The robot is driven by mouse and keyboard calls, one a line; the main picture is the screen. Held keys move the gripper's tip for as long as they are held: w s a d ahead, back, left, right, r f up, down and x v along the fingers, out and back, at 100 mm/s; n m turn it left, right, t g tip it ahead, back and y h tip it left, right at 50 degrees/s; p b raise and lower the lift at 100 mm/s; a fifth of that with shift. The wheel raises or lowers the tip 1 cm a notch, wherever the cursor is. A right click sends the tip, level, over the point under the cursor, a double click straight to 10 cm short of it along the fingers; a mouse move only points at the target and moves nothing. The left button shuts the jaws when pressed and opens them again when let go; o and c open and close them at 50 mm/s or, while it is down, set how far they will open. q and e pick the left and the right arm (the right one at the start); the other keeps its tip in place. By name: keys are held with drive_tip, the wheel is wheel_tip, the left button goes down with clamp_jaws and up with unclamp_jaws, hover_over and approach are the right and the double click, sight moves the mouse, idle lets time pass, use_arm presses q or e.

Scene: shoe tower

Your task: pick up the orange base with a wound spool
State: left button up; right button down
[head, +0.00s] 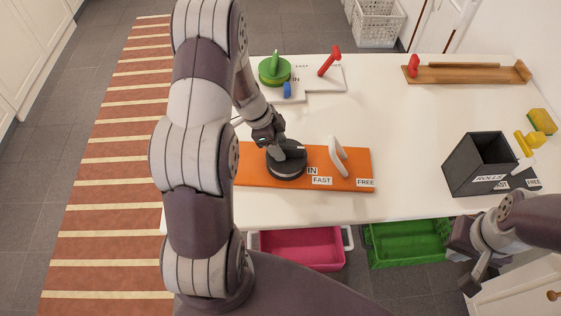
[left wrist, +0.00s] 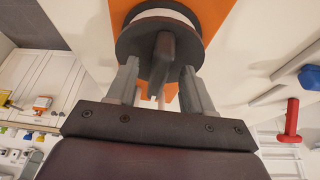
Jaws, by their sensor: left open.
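The orange base (head: 350,172) lies flat on the white table near its front edge. A dark round spool (head: 286,164) sits on it left of the middle, and a white upright handle (head: 338,157) stands to its right. Labels IN, FAST and FREE show on the base. My left gripper (head: 284,146) is right over the spool. In the left wrist view its open fingers (left wrist: 157,85) stand on either side of the dark fin on top of the spool (left wrist: 160,45); contact cannot be told. My right gripper (head: 474,276) hangs off the table's front edge at the right, away from the base.
A white base with a green spool (head: 274,69), a red handle (head: 329,60) and a blue piece (head: 287,89) lies behind. A wooden base (head: 465,75) is at the back right. A dark ROLLS box (head: 478,164) stands at right. Pink (head: 300,249) and green bins (head: 408,243) sit below the edge.

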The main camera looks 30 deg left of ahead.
use_arm(q)
clamp_jaws()
drive_tip(key=shift+r, duration=0.1)
idle(1.2)
